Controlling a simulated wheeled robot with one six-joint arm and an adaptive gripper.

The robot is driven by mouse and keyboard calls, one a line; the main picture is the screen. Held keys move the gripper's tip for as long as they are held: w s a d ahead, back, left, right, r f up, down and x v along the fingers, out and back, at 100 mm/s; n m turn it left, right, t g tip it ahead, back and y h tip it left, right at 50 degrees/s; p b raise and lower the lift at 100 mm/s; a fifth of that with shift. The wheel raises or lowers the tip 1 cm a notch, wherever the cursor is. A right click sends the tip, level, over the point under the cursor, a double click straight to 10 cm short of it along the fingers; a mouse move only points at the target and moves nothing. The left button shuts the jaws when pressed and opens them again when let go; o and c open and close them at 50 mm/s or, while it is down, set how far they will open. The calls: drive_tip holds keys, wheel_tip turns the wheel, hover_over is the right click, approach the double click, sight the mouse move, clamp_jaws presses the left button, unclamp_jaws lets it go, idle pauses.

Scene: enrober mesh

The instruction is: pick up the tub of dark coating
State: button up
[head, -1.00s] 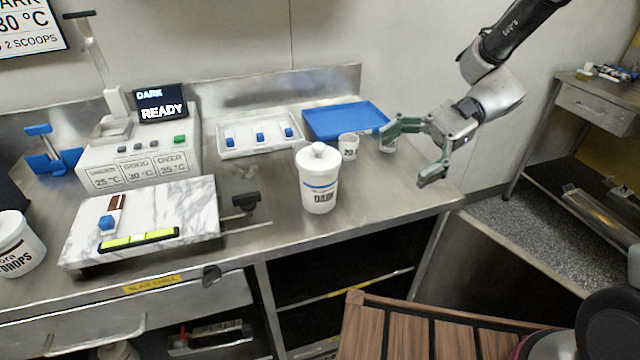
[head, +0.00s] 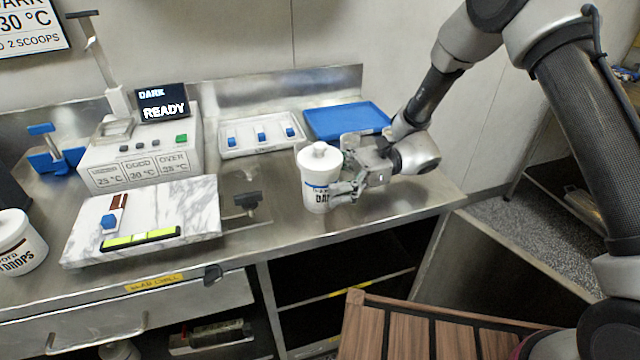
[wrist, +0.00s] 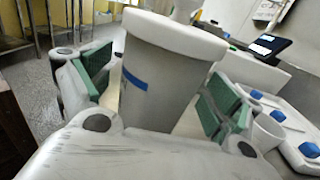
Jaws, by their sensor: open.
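The tub of dark coating (head: 318,170) is a white lidded tub with a knob on top, a blue stripe and dark lettering. It stands upright on the steel counter. My gripper (head: 342,176) is at its right side, low on the body, and its fingers cover part of the label. In the wrist view the tub (wrist: 165,75) stands between the two green-padded fingers of my gripper (wrist: 158,100). The jaws are open, with a gap visible at the right pad; contact at the left pad cannot be told.
A blue tray (head: 350,119) lies behind my gripper. A white tray with blue-handled items (head: 260,149) is behind and left of the tub. A marble slab (head: 185,210) and the tempering machine (head: 140,160) are left.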

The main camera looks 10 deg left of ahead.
drive_tip(key=shift+s+a, duration=0.3)
drive_tip(key=shift+a, duration=0.1)
drive_tip(key=c, duration=1.5)
